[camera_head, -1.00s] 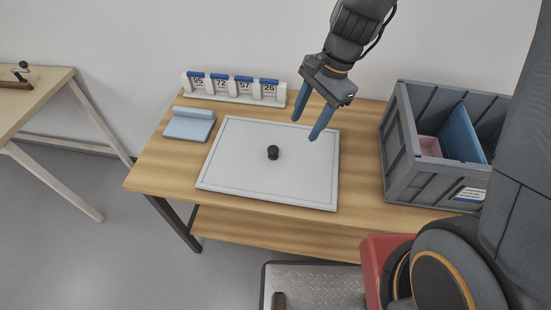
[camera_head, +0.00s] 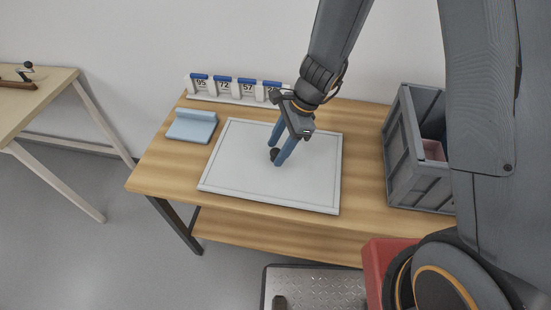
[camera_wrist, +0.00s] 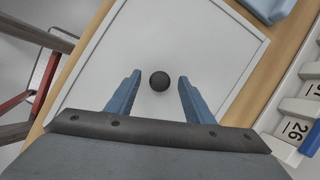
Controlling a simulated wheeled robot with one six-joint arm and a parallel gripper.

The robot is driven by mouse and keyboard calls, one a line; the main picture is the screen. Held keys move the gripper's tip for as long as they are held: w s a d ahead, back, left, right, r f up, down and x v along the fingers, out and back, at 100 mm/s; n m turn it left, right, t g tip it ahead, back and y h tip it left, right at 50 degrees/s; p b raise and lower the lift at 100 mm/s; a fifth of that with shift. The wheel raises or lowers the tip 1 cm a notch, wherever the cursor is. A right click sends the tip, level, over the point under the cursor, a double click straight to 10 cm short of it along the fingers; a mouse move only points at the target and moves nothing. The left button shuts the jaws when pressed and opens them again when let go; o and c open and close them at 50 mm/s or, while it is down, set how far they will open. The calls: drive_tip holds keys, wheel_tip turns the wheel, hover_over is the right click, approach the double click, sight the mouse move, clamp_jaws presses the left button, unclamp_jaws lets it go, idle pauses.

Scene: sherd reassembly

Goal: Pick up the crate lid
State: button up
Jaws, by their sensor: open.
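The crate lid (camera_head: 240,178) is a flat light-grey panel with a raised rim, lying flat on the wooden table. A round black knob (camera_wrist: 159,81) stands at its middle. In the head view the knob (camera_head: 273,155) is partly hidden by my fingers. My gripper (camera_head: 274,155) has blue fingers pointing down at the knob. In the wrist view my gripper (camera_wrist: 158,78) is open, with the knob between and slightly beyond the fingertips. I cannot tell whether a finger touches it.
A grey crate (camera_head: 415,160) with a pink item inside stands on the table's right. A row of numbered holders (camera_head: 232,88) stands at the back. A second table (camera_head: 40,98) is at far left.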

drive_tip(key=shift+f, duration=0.1)
drive_tip(key=shift+c, duration=0.5)
clamp_jaws()
